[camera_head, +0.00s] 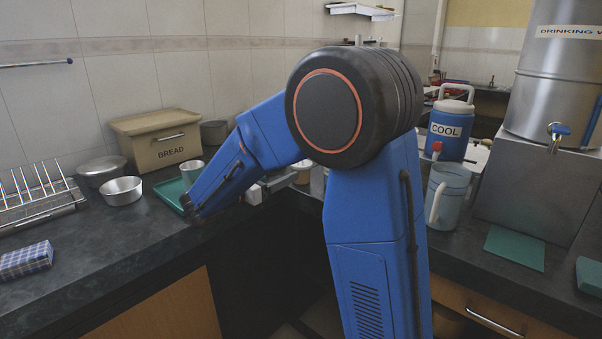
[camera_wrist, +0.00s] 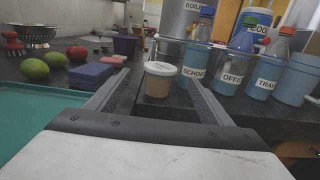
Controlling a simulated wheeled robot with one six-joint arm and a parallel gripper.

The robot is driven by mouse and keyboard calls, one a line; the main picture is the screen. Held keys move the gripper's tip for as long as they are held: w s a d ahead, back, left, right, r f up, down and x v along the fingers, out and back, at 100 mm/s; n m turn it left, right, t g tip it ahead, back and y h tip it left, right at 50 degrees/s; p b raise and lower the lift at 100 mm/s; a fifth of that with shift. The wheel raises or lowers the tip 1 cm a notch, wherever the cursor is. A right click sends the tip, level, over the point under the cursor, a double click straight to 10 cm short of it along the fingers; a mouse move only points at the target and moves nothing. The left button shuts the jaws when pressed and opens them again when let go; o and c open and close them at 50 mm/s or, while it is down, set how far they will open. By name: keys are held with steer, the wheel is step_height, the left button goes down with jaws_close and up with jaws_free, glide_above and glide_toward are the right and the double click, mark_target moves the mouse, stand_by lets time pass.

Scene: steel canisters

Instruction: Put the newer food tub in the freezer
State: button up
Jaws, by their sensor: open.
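A small beige food tub (camera_wrist: 160,78) with a white lid stands on the dark counter in the wrist view. Marks on its lid are too small to read, so I cannot tell whether it is the newer one. My gripper (camera_wrist: 155,84) is open, its two fingers pointing towards the tub, which appears between their tips in the picture. I cannot tell whether they touch it; nothing is visibly gripped. In the head view my arm hides most of the area around the gripper. I see no freezer in either view.
Blue bottles labelled SCHOOL (camera_wrist: 195,62) and OFFICE (camera_wrist: 235,65) stand right of the tub, beside another bottle. Sponges (camera_wrist: 92,74), limes (camera_wrist: 35,68) and a tomato (camera_wrist: 77,53) lie left. A bread box (camera_head: 157,138) stands at the back wall.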

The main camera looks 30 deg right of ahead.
mark_target(301, 172)
steer(key=x, duration=1)
steer(key=shift+d+f, duration=0.25)
steer(key=shift+d, duration=0.15)
steer(key=c, duration=1.2)
